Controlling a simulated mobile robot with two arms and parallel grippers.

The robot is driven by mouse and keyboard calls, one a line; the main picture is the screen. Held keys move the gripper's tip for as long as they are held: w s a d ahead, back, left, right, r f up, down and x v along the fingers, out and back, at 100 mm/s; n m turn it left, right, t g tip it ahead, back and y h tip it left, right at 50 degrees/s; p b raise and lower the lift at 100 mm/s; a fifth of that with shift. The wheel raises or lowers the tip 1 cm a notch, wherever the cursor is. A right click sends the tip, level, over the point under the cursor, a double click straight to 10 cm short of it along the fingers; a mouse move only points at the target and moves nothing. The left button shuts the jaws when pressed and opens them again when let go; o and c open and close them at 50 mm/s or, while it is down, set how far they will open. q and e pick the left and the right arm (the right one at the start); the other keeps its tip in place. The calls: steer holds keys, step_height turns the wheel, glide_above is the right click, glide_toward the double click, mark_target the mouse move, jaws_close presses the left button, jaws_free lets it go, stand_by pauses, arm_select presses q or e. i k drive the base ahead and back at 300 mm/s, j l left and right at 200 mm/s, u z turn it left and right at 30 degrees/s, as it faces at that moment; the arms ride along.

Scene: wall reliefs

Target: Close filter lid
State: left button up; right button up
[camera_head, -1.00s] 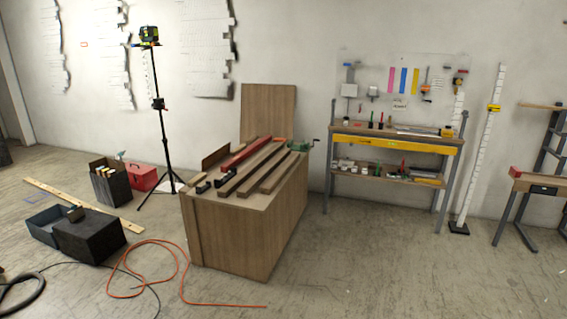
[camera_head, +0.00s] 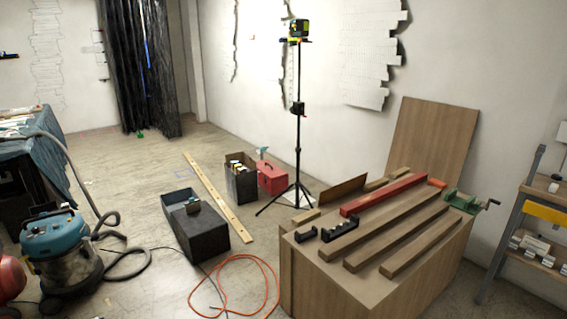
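I cannot tell for sure which thing bears the filter lid. A shop vacuum (camera_head: 62,250) with a blue top and a steel drum stands at the left, with its hose rising behind it. Its top looks seated on the drum, but small details are unclear. A dark grey box (camera_head: 212,238) on the floor has an open, blue-grey tray-like part (camera_head: 180,199) at its far end and a small dark item on top. Neither of my grippers is in view.
A wooden workbench (camera_head: 335,290) with beams and a green vise (camera_head: 461,200) blocks the right. An orange hose (camera_head: 222,262) and cables lie on the floor in front. A tripod (camera_head: 298,150), a toolbox (camera_head: 271,178) and a long plank (camera_head: 216,195) stand or lie further back.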

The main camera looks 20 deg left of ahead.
mark_target(53, 206)
steer(key=i+j+u, duration=0.3)
steer(key=u, duration=0.15)
steer(key=i+j+u, duration=0.1)
steer(key=i+u, duration=0.75)
steer(key=i+l+u, duration=0.2)
steer(key=i+u, duration=0.25)
